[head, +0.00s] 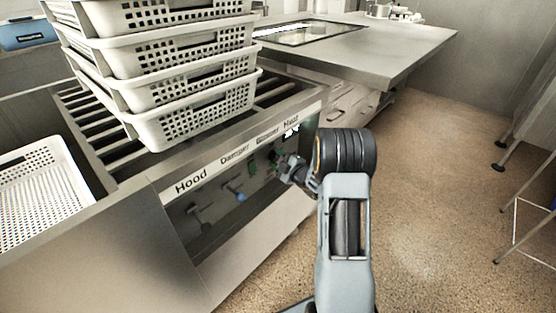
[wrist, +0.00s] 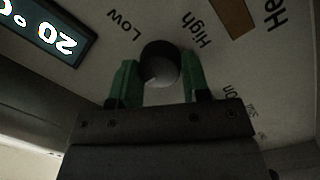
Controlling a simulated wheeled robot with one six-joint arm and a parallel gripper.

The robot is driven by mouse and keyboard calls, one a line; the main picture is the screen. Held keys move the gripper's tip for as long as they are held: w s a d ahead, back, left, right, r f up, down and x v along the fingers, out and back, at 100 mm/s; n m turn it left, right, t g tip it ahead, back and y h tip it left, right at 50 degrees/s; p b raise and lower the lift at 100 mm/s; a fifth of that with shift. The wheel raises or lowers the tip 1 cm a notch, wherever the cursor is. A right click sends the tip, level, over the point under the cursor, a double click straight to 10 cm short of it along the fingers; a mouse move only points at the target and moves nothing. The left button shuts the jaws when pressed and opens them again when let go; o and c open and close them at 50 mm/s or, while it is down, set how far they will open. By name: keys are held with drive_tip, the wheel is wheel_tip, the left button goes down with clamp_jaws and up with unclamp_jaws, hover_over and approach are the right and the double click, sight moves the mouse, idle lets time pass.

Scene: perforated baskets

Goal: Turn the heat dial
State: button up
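The heat dial (wrist: 160,66) is a dark round knob with a paler lower face, below the printed words Low and High. My gripper (wrist: 161,78) has its green fingers on either side of the dial, with hardly any gap, and looks shut on it. In the head view my gripper (head: 281,163) is at the right end of the front panel, under the Heat label (head: 291,120). The dial itself is hidden there behind the gripper. A lit temperature display (wrist: 45,28) reads 20 degrees, upside down in the wrist view.
Stacked white baskets (head: 190,110) stand on the roller top above. Another white basket (head: 45,195) is at left.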

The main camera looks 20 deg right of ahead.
drive_tip(key=c, duration=0.4)
drive_tip(key=shift+o, duration=0.2)
drive_tip(key=shift+m, duration=0.3)
drive_tip(key=m+p, duration=0.2)
drive_tip(key=m, duration=0.1)
drive_tip(key=shift+r+m, duration=0.2)
drive_tip(key=shift+m, duration=0.1)
drive_tip(key=m+p, duration=0.2)
drive_tip(key=m, duration=0.2)
drive_tip(key=shift+g+p, duration=0.35)
drive_tip(key=shift+g, duration=0.05)
drive_tip(key=m+p, duration=0.3)
drive_tip(key=m, duration=0.2)
drive_tip(key=shift+g, duration=0.3)
drive_tip(key=shift+m+y+p, duration=0.5)
drive_tip(key=shift+m+p, duration=0.8)
drive_tip(key=shift+m, duration=0.4)
drive_tip(key=shift+f, duration=0.1)
